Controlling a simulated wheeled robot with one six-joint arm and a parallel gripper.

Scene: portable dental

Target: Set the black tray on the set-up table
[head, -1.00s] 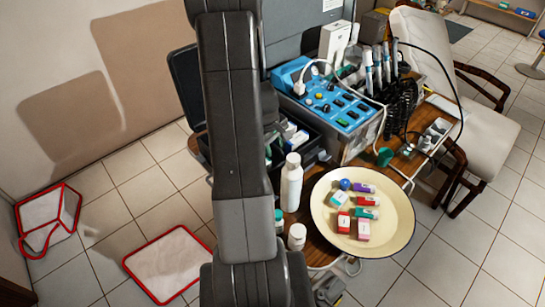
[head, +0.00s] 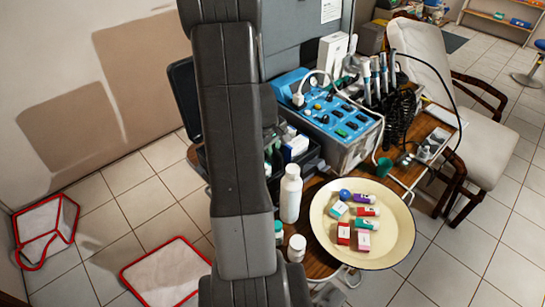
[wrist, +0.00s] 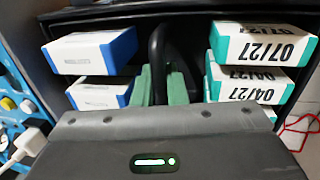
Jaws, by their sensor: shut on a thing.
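The black tray (wrist: 196,52) fills the upper part of the wrist view, with blue-and-white boxes on the left and green-and-white boxes on the right. My gripper (wrist: 161,88) has its green fingers shut on the tray's upright black handle (wrist: 157,45). In the head view, a dark container with boxes (head: 308,167) shows beside my arm. My arm hides much of it and my gripper there. The wooden tabletop (head: 318,250) is partly visible below it; I cannot tell if this is the set-up table, or whether the tray touches a surface.
A blue-topped unit (head: 325,108) with cables and handpieces stands right of the container. A white bottle (head: 290,195), a small white jar (head: 296,248) and a cream plate (head: 385,255) crowd the tabletop. A cream chair (head: 490,150) stands right. Red-edged items (head: 165,272) lie on the left floor.

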